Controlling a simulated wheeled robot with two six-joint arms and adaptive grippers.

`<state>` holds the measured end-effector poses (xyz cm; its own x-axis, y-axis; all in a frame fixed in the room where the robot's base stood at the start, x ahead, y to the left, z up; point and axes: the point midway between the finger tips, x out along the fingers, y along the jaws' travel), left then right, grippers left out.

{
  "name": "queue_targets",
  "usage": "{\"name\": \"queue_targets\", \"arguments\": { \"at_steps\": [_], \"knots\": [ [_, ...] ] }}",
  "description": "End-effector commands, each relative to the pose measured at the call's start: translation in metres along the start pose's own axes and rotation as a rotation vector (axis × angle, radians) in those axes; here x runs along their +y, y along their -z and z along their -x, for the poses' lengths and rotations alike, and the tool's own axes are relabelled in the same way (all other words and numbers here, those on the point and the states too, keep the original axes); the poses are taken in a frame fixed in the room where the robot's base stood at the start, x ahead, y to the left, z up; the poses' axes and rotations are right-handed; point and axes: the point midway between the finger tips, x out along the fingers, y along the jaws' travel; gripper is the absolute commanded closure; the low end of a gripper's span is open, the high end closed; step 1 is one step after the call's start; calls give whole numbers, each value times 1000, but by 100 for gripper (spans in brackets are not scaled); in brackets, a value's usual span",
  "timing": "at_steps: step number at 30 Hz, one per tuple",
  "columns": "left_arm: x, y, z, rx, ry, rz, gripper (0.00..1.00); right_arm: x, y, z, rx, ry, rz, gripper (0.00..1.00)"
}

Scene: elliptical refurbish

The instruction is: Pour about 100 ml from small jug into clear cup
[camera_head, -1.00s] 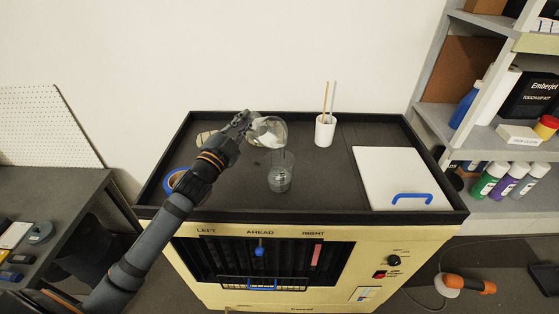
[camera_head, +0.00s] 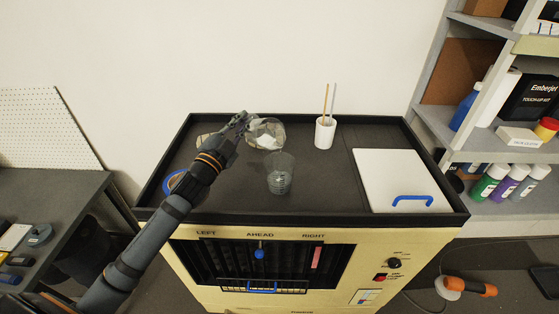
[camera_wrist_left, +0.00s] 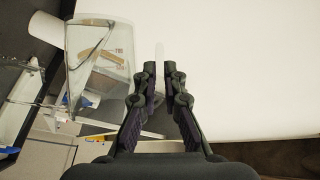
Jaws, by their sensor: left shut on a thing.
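The small jug (camera_head: 266,133) is clear, with measuring marks that show in the left wrist view (camera_wrist_left: 90,45). It is held above the far middle of the black-rimmed top, tilted, with pale liquid in it. My left gripper (camera_head: 243,121) is shut at the jug's left side; its fingers (camera_wrist_left: 163,72) show beside the jug in the left wrist view. The handle is mostly hidden between them. The clear cup (camera_head: 280,174) stands upright on the dark top, nearer and slightly right of the jug, with ribbed lower walls. I cannot tell its liquid level. My right gripper is out of view.
A white cup (camera_head: 325,134) with two sticks stands right of the jug. A white panel (camera_head: 398,168) with a blue handle covers the right side. A blue ring (camera_head: 171,181) lies at left, partly behind my arm. Shelves (camera_head: 432,125) stand at right.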

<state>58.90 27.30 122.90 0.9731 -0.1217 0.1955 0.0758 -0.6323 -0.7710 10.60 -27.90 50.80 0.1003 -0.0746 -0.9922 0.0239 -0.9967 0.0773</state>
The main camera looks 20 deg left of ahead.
Motion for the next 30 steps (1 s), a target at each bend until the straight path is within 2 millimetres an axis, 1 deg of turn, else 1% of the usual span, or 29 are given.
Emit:
{"name": "queue_targets", "arguments": {
  "at_steps": [4,20,30],
  "knots": [
    [1,-2,0,7,4,-8,100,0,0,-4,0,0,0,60],
    [0,-2,0,18,14,-27,100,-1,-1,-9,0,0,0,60],
    [3,2,4,23,20,-34,100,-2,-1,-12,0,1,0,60]
  ]
}}
